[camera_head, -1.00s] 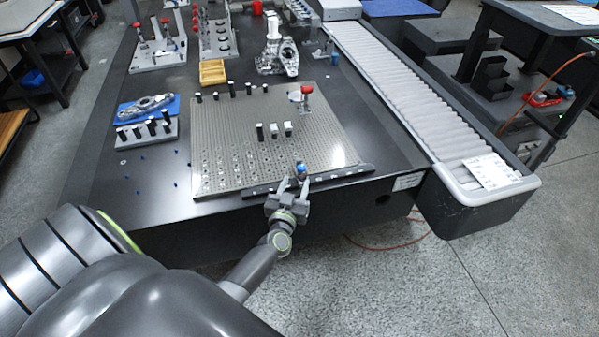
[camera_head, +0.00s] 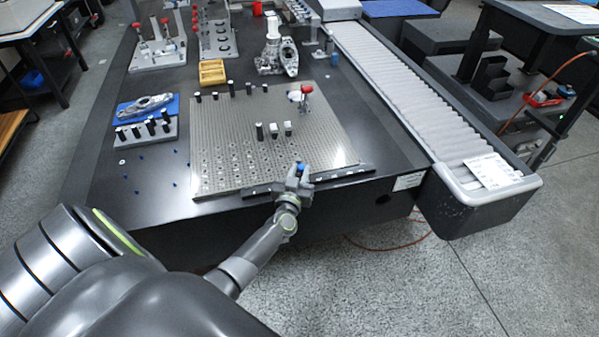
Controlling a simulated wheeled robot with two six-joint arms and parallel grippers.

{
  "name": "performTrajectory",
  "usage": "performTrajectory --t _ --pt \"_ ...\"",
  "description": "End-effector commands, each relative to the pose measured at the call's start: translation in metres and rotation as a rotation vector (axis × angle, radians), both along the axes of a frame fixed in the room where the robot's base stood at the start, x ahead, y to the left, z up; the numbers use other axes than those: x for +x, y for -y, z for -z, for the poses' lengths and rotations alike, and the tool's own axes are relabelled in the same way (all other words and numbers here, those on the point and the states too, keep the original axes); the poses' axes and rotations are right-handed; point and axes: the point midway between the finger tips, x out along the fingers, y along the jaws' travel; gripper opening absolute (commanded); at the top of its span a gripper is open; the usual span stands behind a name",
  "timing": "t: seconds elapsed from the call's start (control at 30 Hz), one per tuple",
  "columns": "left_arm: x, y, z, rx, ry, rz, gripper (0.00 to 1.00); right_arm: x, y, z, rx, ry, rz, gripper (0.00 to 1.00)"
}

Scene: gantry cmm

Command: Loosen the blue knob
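The small blue knob (camera_head: 301,168) is at the front edge of the perforated metal plate (camera_head: 240,135), near the front of the dark table. My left gripper (camera_head: 299,174) is at the knob, with its fingers on either side of it. The fingers partly cover the knob, and I cannot tell whether they touch it or leave a gap. My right gripper is not in view.
Black and white posts (camera_head: 274,130) and a red-topped clamp (camera_head: 305,92) stand on the plate. A block with black pins (camera_head: 148,131) sits at the left. A grey roller conveyor (camera_head: 400,100) runs along the table's right side.

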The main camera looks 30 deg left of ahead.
Motion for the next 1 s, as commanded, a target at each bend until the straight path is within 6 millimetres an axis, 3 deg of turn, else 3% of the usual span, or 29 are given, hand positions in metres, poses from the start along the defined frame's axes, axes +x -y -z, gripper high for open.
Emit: performTrajectory --t 0.2,0.6,1.0 --pt "0.0 0.0 -0.001 -0.001 -0.001 -0.011 0.0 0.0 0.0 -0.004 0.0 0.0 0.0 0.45" --pt "0.004 0.006 -0.003 -0.004 0.0 -0.238 0.0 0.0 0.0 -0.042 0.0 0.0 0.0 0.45" --pt "0.006 0.008 -0.001 0.0 0.001 -0.416 0.0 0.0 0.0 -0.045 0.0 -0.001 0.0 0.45"
